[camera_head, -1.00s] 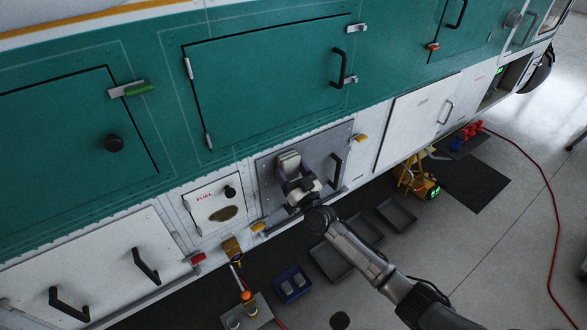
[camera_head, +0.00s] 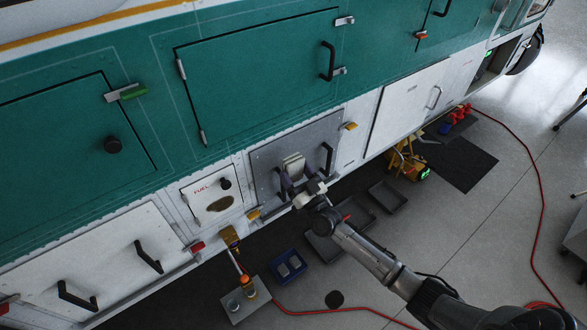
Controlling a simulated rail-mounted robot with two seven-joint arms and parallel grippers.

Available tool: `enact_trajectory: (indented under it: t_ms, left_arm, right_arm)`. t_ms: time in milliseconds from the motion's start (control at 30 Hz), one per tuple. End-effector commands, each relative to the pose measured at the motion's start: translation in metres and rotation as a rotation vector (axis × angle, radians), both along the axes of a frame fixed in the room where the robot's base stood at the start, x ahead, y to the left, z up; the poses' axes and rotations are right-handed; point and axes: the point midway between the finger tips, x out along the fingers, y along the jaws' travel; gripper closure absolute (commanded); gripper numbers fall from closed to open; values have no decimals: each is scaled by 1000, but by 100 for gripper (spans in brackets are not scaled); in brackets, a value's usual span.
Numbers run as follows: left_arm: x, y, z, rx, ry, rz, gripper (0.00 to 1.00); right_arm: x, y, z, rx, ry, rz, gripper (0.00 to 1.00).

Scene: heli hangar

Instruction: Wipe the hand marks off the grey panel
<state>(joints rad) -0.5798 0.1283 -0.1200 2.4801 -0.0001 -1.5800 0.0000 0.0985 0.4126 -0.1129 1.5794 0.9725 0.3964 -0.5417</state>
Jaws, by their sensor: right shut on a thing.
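The grey panel (camera_head: 265,165) is set in the lower white side of the vehicle and has a black vertical handle (camera_head: 328,159) near its right edge. My right gripper (camera_head: 299,182) is in front of the panel, shut on a pale block-shaped pad (camera_head: 293,164). The pad is at the panel's face, left of the handle; I cannot tell whether it touches. The gripper and pad hide part of the panel's middle and lower edge. I cannot make out hand marks on the visible part. My left gripper is not in view.
A white fuel panel (camera_head: 197,195) with a brown patch is left of the grey panel. Yellow latches (camera_head: 349,126) flank the grey panel. Below are dark trays (camera_head: 388,197), a blue bin (camera_head: 288,267) and a red hose (camera_head: 350,311).

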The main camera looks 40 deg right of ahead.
Motion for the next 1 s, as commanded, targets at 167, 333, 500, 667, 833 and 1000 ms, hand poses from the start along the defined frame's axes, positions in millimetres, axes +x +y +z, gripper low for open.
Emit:
enact_trajectory:
  t_ms: [167,333,500,667,833,1000]
  left_arm:
    - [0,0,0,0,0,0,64]
    - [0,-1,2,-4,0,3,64]
    - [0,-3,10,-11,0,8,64]
    - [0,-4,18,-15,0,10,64]
    - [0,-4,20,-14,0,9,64]
    - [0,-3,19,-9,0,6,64]
  right_arm:
    - [0,0,0,0,0,0,52]
    - [-2,0,0,1,0,0,52]
    - [-11,1,2,1,1,0,52]
    - [-24,2,2,1,1,0,52]
    - [-30,3,0,1,0,0,52]
    - [-30,3,0,1,0,0,52]
